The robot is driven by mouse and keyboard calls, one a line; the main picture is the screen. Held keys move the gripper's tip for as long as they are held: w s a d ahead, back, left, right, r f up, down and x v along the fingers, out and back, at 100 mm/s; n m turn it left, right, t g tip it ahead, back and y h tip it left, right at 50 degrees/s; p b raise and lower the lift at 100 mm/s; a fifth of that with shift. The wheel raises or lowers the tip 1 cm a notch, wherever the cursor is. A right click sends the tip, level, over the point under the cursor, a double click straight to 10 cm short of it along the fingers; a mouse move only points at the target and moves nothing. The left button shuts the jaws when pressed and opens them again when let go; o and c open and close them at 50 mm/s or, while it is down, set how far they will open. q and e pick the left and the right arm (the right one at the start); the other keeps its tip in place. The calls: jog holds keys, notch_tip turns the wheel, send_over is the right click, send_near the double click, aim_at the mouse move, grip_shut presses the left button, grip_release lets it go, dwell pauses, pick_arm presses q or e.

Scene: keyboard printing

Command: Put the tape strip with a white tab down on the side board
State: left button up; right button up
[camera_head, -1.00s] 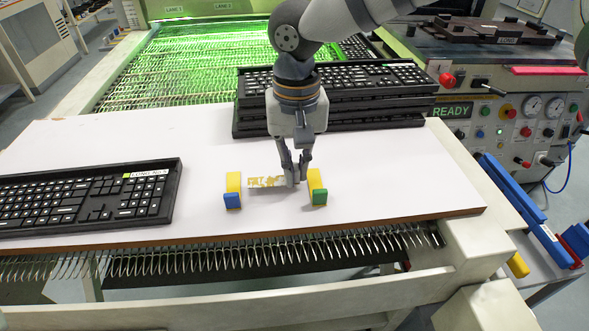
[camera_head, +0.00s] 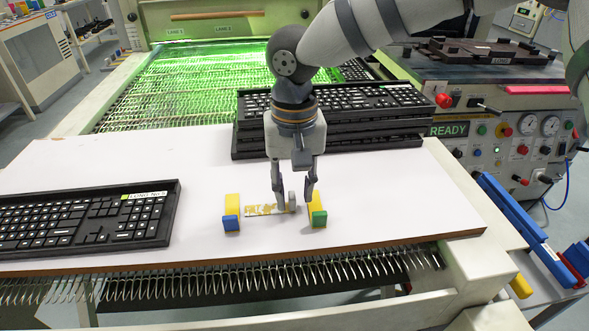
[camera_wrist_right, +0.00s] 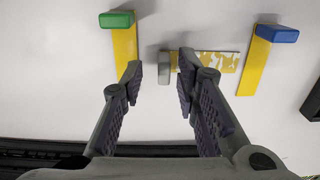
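The tape strip (camera_head: 263,210) is a thin white strip with gold marks and a pale grey-white tab (camera_head: 292,201) at its right end. It lies on the white side board (camera_head: 385,190), between two yellow bars with blue and green end blocks. My right gripper (camera_head: 294,198) is above the tab with its fingers apart. In the right wrist view the tab (camera_wrist_right: 164,68) shows in the gap between the open fingertips (camera_wrist_right: 162,75), clear of both, and the strip (camera_wrist_right: 215,60) runs right towards the yellow bar. My left gripper is not in view.
The blue-ended bar (camera_head: 232,212) and green-ended bar (camera_head: 317,210) flank the strip closely. A black keyboard (camera_head: 85,218) lies at left, and stacked keyboards (camera_head: 335,115) stand behind the gripper. The board's right part is clear.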

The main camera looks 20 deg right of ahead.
notch_tip(320, 180, up, 11)
jog(key=shift+f, duration=0.15)
